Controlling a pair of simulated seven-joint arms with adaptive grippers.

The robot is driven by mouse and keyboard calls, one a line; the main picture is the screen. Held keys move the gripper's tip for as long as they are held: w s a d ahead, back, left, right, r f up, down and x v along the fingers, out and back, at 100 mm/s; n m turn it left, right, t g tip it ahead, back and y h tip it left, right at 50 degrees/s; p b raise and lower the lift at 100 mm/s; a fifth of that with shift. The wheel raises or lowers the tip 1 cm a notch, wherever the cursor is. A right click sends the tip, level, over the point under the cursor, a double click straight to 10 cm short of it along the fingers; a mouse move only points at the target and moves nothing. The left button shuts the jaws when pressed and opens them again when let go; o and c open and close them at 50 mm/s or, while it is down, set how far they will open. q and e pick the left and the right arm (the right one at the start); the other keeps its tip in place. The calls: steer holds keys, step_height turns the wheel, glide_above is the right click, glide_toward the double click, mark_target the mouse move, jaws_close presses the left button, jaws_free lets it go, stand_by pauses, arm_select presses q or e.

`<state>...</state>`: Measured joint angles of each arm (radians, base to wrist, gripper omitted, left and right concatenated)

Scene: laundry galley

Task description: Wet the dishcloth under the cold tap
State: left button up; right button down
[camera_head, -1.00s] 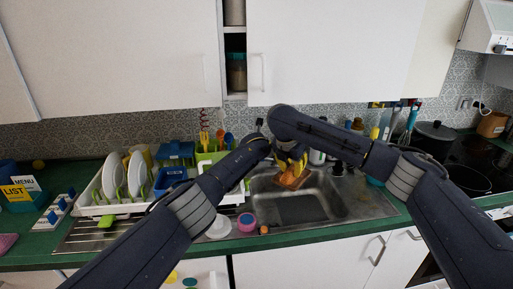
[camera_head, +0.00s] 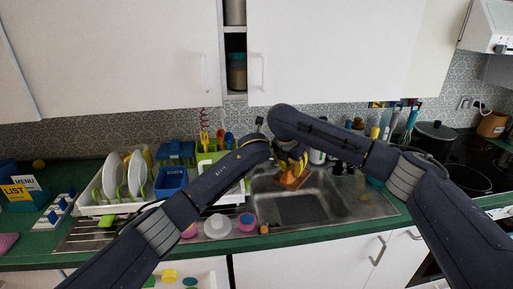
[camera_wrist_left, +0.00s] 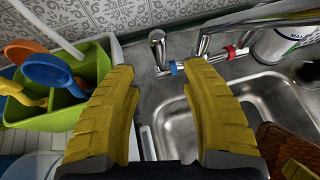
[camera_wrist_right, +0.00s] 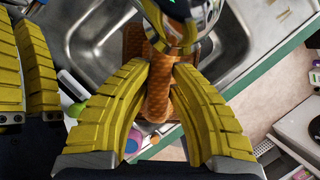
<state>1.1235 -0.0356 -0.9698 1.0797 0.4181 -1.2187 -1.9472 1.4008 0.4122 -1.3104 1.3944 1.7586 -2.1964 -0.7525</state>
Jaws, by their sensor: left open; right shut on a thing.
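The dishcloth (camera_head: 290,182) is orange-brown with a waffle weave and hangs over the sink. My right gripper (camera_wrist_right: 158,72) is shut on the dishcloth (camera_wrist_right: 155,100). The chrome tap spout (camera_wrist_right: 185,22) is close above the cloth in the right wrist view. In the left wrist view the cold tap (camera_wrist_left: 158,48) is a chrome handle with a blue band, beyond my open, empty left gripper (camera_wrist_left: 165,78). The fingers do not touch it. A red-banded tap (camera_wrist_left: 231,52) is to its right. In the head view my right arm hides the left gripper. I see no running water.
A green utensil caddy (camera_wrist_left: 60,110) is close left of my left gripper. A white bottle (camera_wrist_left: 280,42) stands behind the sink (camera_head: 335,195) to the right. A dish rack (camera_head: 95,208) with plates is at left.

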arm_select(q)
steer(key=shift+v, duration=1.85)
steer(key=shift+c, duration=0.5)
steer(key=shift+s+f, duration=0.1)
steer(key=shift+f, duration=0.15)
steer(key=shift+c, duration=1.1)
steer(key=shift+t, duration=0.8)
steer(key=s+f, duration=0.1)
steer(key=s, duration=0.1)
steer(key=s+a+f, duration=0.1)
steer(key=f, duration=0.1)
steer(key=shift+s, duration=0.4)
jaws_close()
steer(key=r+x, duration=0.1)
steer(key=x, duration=1.1)
steer(key=shift+w+t, duration=0.3)
steer(key=shift+w, duration=0.1)
